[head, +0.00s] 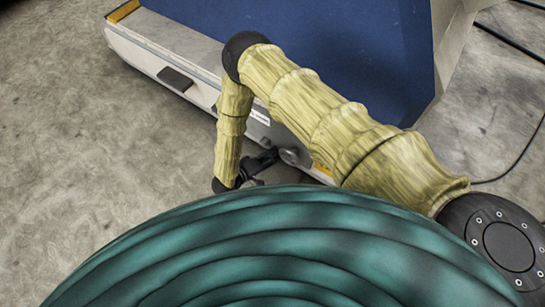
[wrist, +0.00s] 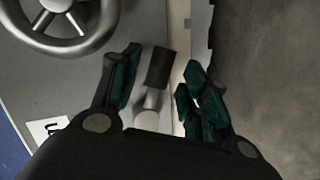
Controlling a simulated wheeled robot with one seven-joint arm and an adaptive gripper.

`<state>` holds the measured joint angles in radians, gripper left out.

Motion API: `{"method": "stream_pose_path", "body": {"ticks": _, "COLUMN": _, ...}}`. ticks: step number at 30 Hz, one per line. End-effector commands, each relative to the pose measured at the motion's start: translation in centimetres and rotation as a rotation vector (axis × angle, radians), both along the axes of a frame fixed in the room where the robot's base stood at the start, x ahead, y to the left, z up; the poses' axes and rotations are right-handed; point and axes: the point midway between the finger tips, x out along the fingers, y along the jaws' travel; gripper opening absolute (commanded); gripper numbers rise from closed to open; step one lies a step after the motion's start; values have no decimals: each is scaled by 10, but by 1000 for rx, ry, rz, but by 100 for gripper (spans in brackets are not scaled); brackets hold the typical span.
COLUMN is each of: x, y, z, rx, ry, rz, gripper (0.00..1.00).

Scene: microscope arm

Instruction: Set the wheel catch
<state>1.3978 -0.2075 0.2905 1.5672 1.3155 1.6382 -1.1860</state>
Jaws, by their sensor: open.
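A small catch lever (wrist: 157,68) with a black grip on a pale metal stem shows in the wrist view, which I take to be the wheel catch. My gripper (wrist: 161,60) is open, with its dark green-padded fingers on either side of the black grip. A gap shows on both sides; contact at the stem is hard to tell. A metal handwheel (wrist: 62,40) with spokes is at the upper left, apart from the fingers. In the head view my gripper (head: 262,163) is small and dark beside the cabinet's side, near the handwheel (head: 291,157); the catch cannot be made out there.
A white label (wrist: 47,130) is at the lower left of the wrist view. Dark cables (head: 510,42) lie at the right. Bare floor (head: 90,140) is free at the left.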

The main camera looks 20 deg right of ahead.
Motion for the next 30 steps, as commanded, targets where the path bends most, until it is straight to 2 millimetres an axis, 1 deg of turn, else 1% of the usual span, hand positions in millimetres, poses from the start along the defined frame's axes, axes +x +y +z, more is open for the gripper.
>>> {"method": "stream_pose_path", "body": {"ticks": 5, "x": 3, "y": -8, "z": -3, "rx": 1, "ry": 1, "rz": -1, "gripper": 45}}
{"method": "stream_pose_path", "body": {"ticks": 13, "x": 4, "y": -8, "z": -2, "rx": 1, "ry": 1, "rz": -1, "gripper": 45}}
{"method": "stream_pose_path", "body": {"ticks": 14, "x": 4, "y": -8, "z": -2, "rx": 1, "ry": 1, "rz": -1, "gripper": 42}}
{"method": "stream_pose_path", "body": {"ticks": 18, "x": 4, "y": -8, "z": -2, "rx": 1, "ry": 1, "rz": -1, "gripper": 16}}
{"method": "stream_pose_path", "body": {"ticks": 21, "x": 4, "y": -8, "z": -2, "rx": 1, "ry": 1, "rz": -1, "gripper": 0}}
{"method": "stream_pose_path", "body": {"ticks": 26, "x": 3, "y": -9, "z": -2, "rx": 0, "ry": 2, "rz": -2, "gripper": 0}}
{"method": "stream_pose_path", "body": {"ticks": 29, "x": 2, "y": -16, "z": 0, "rx": -12, "ry": 16, "rz": -12, "gripper": 0}}
{"method": "stream_pose_path", "body": {"ticks": 30, "x": 0, "y": -21, "z": 1, "rx": -21, "ry": 28, "rz": -22, "gripper": 0}}
